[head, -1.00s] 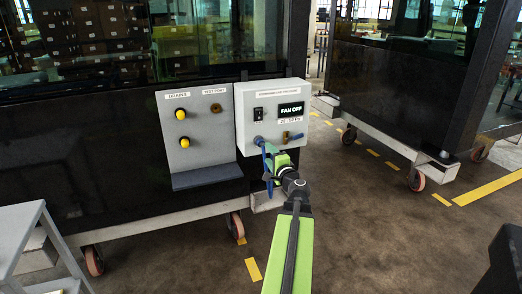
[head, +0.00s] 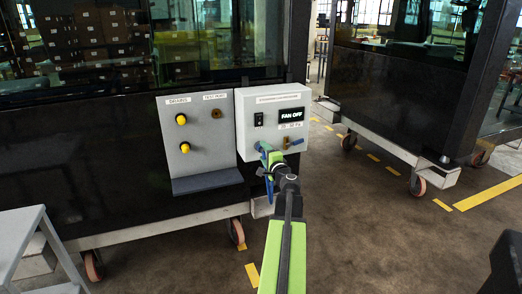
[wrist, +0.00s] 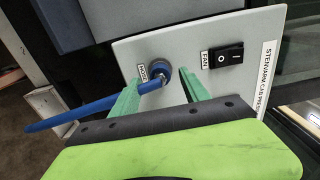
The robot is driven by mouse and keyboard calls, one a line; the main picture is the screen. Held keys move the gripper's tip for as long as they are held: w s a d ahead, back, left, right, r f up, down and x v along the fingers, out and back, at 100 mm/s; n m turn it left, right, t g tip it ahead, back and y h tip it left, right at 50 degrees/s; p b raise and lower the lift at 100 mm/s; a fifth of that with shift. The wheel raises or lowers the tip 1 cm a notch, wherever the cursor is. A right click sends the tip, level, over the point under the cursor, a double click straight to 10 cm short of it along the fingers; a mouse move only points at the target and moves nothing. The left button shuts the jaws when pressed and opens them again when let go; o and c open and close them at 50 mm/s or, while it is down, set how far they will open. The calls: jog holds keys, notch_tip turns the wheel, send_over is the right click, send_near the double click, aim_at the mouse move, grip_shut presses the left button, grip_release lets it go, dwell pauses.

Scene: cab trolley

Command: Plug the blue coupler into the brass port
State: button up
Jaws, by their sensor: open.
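The blue coupler (wrist: 157,70) sits in a round holder on the front of the grey control box, beside a small label. A blue hose (wrist: 75,113) runs from it to the left in the wrist view. In the head view the coupler (head: 259,147) is partly hidden by my gripper (head: 268,157). In the wrist view the green fingertips of my gripper (wrist: 160,75) are open, one on each side of the coupler; I cannot tell whether they touch it. The brass port (head: 218,113) shows on the grey panel to the left, below a label, with nothing in it.
Two yellow knobs (head: 182,120) sit left of the port. A shelf (head: 208,181) juts out below the panel. Grey steps (head: 30,225) stand at left.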

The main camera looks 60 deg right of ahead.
aim_at(263, 151)
jog(key=shift+x, duration=1.25)
grip_shut()
jog(key=shift+s, duration=0.1)
jog(key=shift+v, duration=2.95)
jog(key=shift+a, duration=0.1)
